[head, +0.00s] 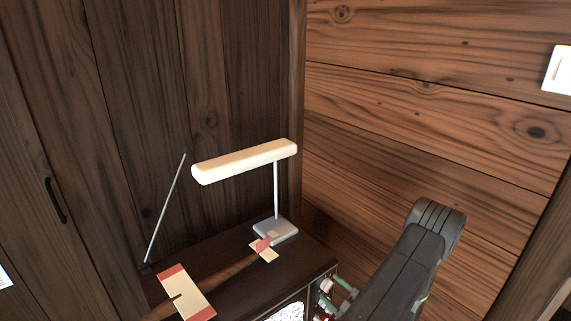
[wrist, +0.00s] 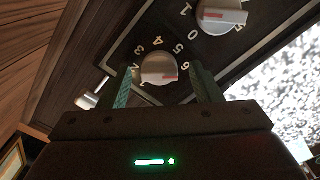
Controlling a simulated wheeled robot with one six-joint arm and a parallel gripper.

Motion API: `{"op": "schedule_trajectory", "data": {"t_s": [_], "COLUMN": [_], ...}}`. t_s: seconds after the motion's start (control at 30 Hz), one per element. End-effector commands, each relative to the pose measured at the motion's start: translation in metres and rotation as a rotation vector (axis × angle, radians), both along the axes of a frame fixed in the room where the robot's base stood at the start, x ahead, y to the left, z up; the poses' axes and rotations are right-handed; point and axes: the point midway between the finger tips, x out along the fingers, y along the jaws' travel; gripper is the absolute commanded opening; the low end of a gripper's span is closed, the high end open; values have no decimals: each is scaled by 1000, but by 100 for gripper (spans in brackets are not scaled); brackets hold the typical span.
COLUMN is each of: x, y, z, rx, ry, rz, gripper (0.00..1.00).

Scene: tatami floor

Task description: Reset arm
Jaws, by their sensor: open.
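My gripper (head: 336,294) is low in the head view, in front of the right end of a dark old television (head: 262,292). In the wrist view my gripper (wrist: 161,72) is open, with its two green fingers apart. A round silver dial (wrist: 159,69) with a red mark shows between the fingers, with numbers around it. I cannot tell whether the fingers touch it. A second silver dial (wrist: 222,15) with a red mark is above and to the right. My dark arm covers part of the head view at lower right.
A lamp (head: 244,161) stands on the television. A thin antenna rod (head: 166,208) rises at its left. A wooden object with red and cream ends (head: 187,292) lies on top. The static-filled screen (wrist: 288,93) is right of the dials. Wooden walls (head: 430,95) stand close behind.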

Motion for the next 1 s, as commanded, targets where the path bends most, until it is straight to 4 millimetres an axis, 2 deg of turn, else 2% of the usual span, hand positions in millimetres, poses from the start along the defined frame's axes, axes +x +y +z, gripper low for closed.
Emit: {"op": "schedule_trajectory", "data": {"t_s": [1.0], "x": [0], "y": [-2], "z": [-1], "rx": [-682], "ry": [-532], "rz": [0], "gripper": [58]}}
